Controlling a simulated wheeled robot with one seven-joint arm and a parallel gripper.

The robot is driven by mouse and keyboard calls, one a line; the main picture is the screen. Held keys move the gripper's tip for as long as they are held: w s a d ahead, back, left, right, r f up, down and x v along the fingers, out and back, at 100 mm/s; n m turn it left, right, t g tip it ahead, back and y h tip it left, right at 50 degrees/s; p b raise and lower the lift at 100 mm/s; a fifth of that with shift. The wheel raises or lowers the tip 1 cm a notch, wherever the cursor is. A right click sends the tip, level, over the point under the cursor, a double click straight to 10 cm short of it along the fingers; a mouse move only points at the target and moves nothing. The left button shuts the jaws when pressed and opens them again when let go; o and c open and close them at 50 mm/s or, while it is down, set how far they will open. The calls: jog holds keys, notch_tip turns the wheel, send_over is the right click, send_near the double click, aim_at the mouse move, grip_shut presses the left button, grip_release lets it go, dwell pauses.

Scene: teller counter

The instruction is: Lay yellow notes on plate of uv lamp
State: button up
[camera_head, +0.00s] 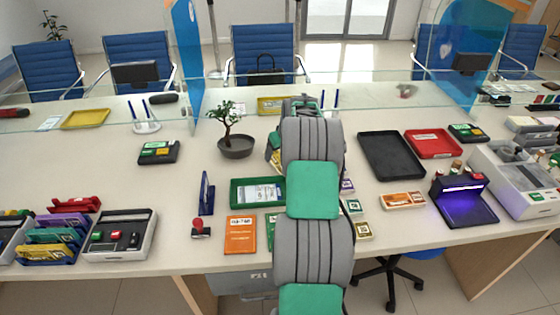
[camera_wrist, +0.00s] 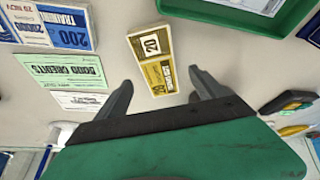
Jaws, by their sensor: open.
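A bundle of yellow notes (camera_wrist: 152,60) marked 20 lies on the pale counter in the wrist view. My gripper (camera_wrist: 163,85) is open and empty, with one finger to each side of the near end of the bundle. The bundle extends beyond the fingertips; I cannot tell the height gap. The UV lamp (camera_head: 461,188) stands at the right of the counter in the head view, glowing purple over its dark plate (camera_head: 470,212), which looks bare. My arm hides the gripper and much of the counter middle in the head view.
A green tray (camera_head: 238,207) lies left of my arm. In the wrist view, blue notes (camera_wrist: 63,27) and green notes (camera_wrist: 62,72) lie left of the yellow bundle.

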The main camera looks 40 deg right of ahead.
aim_at(278, 160)
jog(key=x, duration=0.4)
jog(key=shift+d+f+p, duration=0.1)
jog(key=shift+f+p, duration=0.1)
jog(key=shift+p, duration=0.2)
jog(key=shift+s, duration=0.1)
jog(key=shift+c, duration=0.2)
jog(key=shift+r, duration=0.15)
jog(key=c, duration=1.6)
